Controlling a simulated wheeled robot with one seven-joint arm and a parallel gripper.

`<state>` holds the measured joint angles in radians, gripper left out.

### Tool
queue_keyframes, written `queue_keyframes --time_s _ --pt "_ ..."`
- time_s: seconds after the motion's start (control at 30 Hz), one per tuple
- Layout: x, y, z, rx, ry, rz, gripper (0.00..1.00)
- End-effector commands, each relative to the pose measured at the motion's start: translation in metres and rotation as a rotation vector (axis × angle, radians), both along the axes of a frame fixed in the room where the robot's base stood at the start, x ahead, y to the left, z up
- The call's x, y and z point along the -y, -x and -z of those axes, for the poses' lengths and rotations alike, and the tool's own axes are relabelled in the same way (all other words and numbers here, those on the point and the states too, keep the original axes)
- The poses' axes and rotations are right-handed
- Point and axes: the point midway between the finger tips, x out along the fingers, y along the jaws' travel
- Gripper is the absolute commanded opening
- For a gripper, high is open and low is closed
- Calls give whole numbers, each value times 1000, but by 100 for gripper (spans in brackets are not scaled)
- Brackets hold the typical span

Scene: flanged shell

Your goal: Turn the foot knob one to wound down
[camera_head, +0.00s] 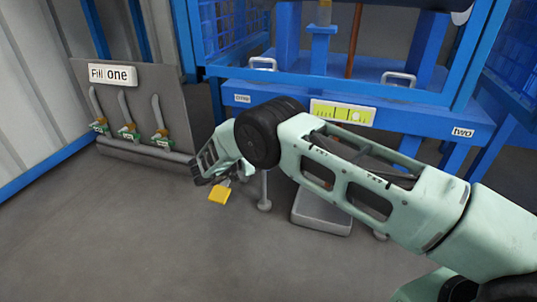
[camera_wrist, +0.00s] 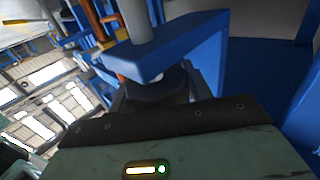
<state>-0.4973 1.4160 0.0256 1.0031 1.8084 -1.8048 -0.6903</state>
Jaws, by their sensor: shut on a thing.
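My gripper (camera_head: 206,172) is at the lower left front of the blue frame, pointing left and down. A yellow piece (camera_head: 219,193), which looks like foot knob one, shows just under the fingers. My gripper is shut on it, though the contact is largely hidden. A small label, apparently "one" (camera_head: 242,99), is on the frame's front beam above. A grey levelling foot (camera_head: 265,205) on a thin rod stands on the floor to the right of my gripper.
A blue frame (camera_head: 430,121) carries a yellow-green level gauge (camera_head: 342,112) and a "two" label (camera_head: 463,133). A grey block (camera_head: 321,212) is on the floor under my arm. A panel with valves (camera_head: 128,132) stands at left. The floor in front is clear.

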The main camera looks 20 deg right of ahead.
Motion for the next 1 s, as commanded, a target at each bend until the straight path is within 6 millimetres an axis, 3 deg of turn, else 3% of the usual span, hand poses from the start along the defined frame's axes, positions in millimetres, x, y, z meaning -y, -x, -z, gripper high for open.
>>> queue_keyframes --time_s 0.57,0.6,0.63,1.0 --pt "1 1 0 0 2 31 26" --pt "1 1 0 0 2 31 60" --pt "1 1 0 0 2 31 69" --pt "2 0 -1 0 1 29 71"
